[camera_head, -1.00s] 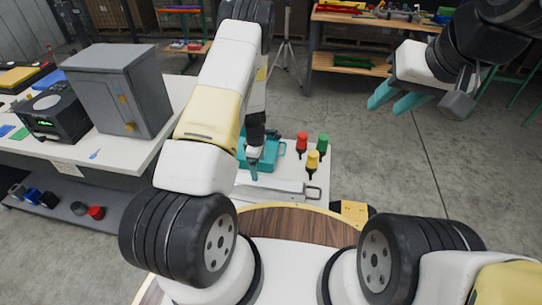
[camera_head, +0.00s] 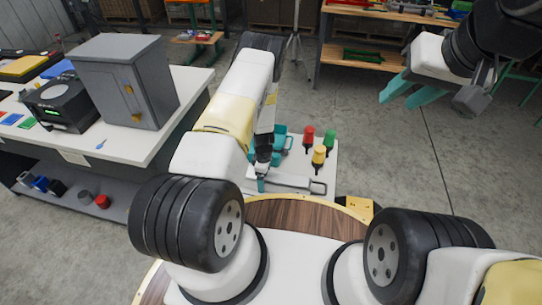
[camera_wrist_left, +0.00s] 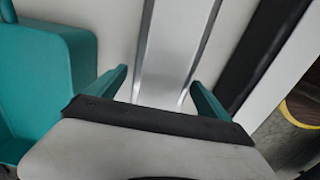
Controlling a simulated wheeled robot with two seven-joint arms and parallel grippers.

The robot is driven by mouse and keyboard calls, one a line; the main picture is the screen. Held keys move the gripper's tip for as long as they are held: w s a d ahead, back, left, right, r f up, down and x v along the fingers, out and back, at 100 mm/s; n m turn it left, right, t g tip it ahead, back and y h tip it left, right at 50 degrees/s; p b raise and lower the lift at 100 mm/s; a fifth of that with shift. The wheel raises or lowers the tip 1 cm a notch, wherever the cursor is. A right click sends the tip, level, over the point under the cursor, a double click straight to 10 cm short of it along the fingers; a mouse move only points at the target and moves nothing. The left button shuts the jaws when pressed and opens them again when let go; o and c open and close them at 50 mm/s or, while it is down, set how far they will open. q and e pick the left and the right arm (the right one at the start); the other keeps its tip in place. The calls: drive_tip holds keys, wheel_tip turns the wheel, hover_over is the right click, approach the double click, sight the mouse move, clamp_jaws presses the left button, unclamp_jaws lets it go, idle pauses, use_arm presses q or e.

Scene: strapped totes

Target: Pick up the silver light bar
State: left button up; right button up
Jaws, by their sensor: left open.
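The silver light bar (camera_head: 292,181) lies on a small white-topped stand in front of me, with a loop-shaped end at its right. My left gripper (camera_head: 261,184) points down over the left part of the bar. In the left wrist view the bar (camera_wrist_left: 167,48) runs lengthwise between the teal fingertips of my left gripper (camera_wrist_left: 158,80), which are spread on either side of it. Whether the fingers touch it I cannot tell. My right gripper (camera_head: 413,93) hangs raised at the upper right, its teal fingers apart and empty, far from the bar.
A teal tote (camera_head: 281,139) stands behind the bar, partly hidden by my left arm; it is close beside the left finger in the wrist view (camera_wrist_left: 45,75). Red (camera_head: 308,137), yellow (camera_head: 319,156) and green (camera_head: 330,140) handled items stand nearby. A grey cabinet (camera_head: 130,85) is on the left table.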

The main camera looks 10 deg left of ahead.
use_arm(q)
clamp_jaws()
drive_tip(key=shift+w+r, duration=0.1)
drive_tip(key=shift+r, duration=0.1)
